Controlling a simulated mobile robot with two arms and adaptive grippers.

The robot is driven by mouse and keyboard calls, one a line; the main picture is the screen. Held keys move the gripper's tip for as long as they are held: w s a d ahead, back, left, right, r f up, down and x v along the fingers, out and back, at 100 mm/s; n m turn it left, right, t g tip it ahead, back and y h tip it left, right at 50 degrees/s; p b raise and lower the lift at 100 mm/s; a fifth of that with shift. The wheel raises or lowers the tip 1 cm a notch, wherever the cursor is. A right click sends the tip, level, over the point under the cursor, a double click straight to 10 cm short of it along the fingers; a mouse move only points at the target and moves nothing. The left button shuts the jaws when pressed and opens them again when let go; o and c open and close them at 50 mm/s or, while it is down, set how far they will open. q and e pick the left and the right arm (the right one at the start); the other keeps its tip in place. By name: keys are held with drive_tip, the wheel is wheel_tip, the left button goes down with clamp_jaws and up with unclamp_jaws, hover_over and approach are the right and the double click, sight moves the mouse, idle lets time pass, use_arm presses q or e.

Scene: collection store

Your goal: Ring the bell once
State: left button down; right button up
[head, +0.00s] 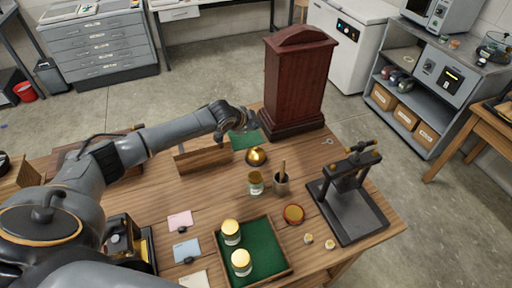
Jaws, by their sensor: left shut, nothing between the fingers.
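The bell (256,156) is a small brass dome on a dark base, standing on the wooden table near its middle. My left arm reaches in from the left, and my left gripper (246,125) is shut and empty, above and behind the bell in the picture. It appears apart from the bell; its exact height over the table is hard to tell. My right gripper is not in view.
A dark red wooden cabinet (297,80) stands behind the bell. In front are a glass jar (256,184), a cup (281,184) and a green-lined tray (268,232) with two jars. A black press (350,200) stands right. A wooden box (203,159) is left.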

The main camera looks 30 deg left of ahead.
use_arm(q)
drive_tip(key=f, duration=0.1)
drive_tip(key=b, duration=0.7)
hover_over(255, 152)
wheel_tip(255, 152, down, 7)
drive_tip(key=shift+w+f, duration=0.1)
drive_tip(key=shift+f, duration=0.25)
drive_tip(key=shift+f, duration=0.1)
idle(0.6)
drive_tip(key=shift+f, duration=0.3)
drive_tip(key=shift+f, duration=0.5)
idle(0.6)
idle(0.4)
drive_tip(key=shift+r+p, duration=0.75)
drive_tip(key=shift+r, duration=0.2)
